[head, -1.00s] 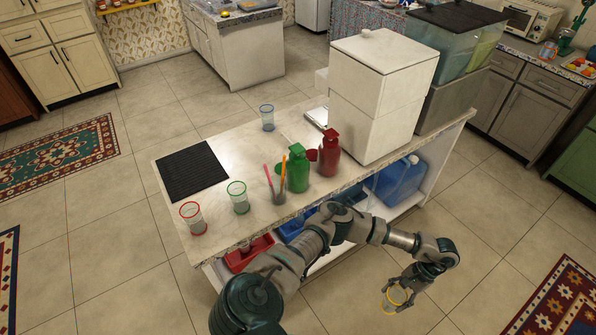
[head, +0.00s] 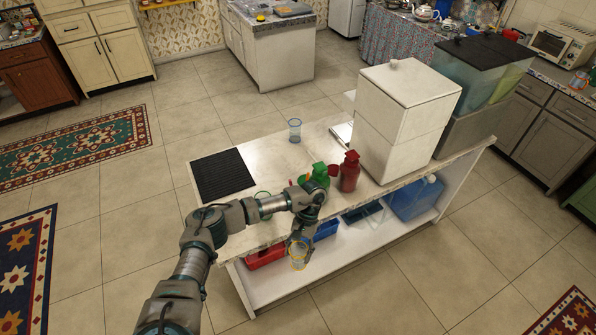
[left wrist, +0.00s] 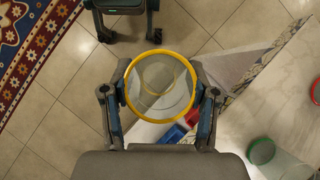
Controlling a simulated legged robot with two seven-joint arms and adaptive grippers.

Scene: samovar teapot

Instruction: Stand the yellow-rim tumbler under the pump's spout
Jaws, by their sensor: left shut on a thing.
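The yellow-rim tumbler (head: 298,258) is clear with a yellow ring at its mouth. My left gripper (head: 300,243) is shut on it and holds it off the front side of the counter, below the top. In the left wrist view the tumbler's yellow rim (left wrist: 160,53) is between the two fingers (left wrist: 161,98), and I look down into it; it looks empty. I cannot tell which is the pump meant. My right gripper is out of view.
The counter top (head: 270,150) bears a black ribbed mat (head: 222,175), a blue-rim tumbler (head: 295,130) and a large white box-shaped container (head: 405,115). Below are a red bin (head: 265,257) and a blue jug (head: 415,198). Floor in front is clear.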

